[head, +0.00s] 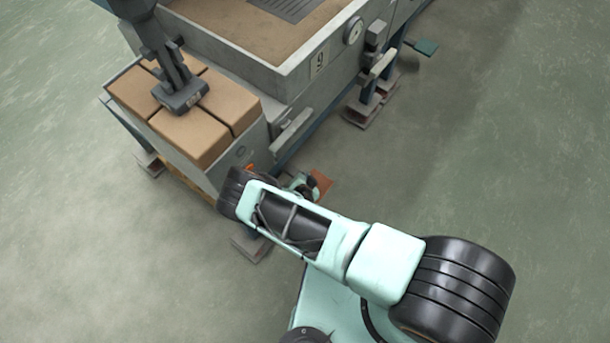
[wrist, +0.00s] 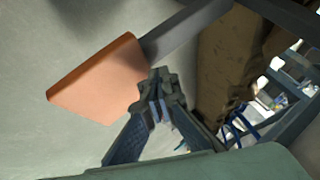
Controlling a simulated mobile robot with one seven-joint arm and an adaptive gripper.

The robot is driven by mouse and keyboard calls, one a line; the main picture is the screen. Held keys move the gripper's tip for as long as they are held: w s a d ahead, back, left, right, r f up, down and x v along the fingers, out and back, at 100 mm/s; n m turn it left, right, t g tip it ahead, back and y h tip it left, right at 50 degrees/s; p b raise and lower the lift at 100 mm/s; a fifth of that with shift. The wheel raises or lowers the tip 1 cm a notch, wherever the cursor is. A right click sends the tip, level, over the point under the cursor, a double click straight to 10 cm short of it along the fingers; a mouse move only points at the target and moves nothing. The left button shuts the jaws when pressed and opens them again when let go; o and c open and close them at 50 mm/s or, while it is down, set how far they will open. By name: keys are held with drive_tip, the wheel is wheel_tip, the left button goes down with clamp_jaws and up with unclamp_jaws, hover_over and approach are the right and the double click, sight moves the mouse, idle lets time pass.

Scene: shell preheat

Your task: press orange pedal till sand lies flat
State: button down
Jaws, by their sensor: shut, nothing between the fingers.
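The orange pedal (head: 321,184) sits low beside the machine, partly hidden by my arm in the head view. In the wrist view the orange pedal (wrist: 95,78) is a flat plate on a dark grey lever. My gripper (wrist: 157,80) is shut and empty, its tips at the pedal's right edge in the picture; I cannot tell if they touch it. In the head view my gripper (head: 308,188) is mostly behind my forearm, close to the pedal. Brown sand (head: 215,17) fills the machine's tub around a dark grille. The sand in view looks smooth; the rest is cut off.
A box with several brown blocks (head: 196,138) stands left of the tub, a grey clamp-like tool (head: 181,95) over it. A gauge (head: 353,30) and number plate are on the tub wall. The floor at right is clear.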

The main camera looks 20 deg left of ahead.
drive_tip(key=shift+r, duration=0.55)
drive_tip(key=shift+a+p, duration=0.1)
drive_tip(key=shift+p, duration=0.2)
wheel_tip(320, 180, up, 5)
drive_tip(key=p, duration=0.4)
drive_tip(key=shift+w+a+r, duration=0.1)
idle(1.4)
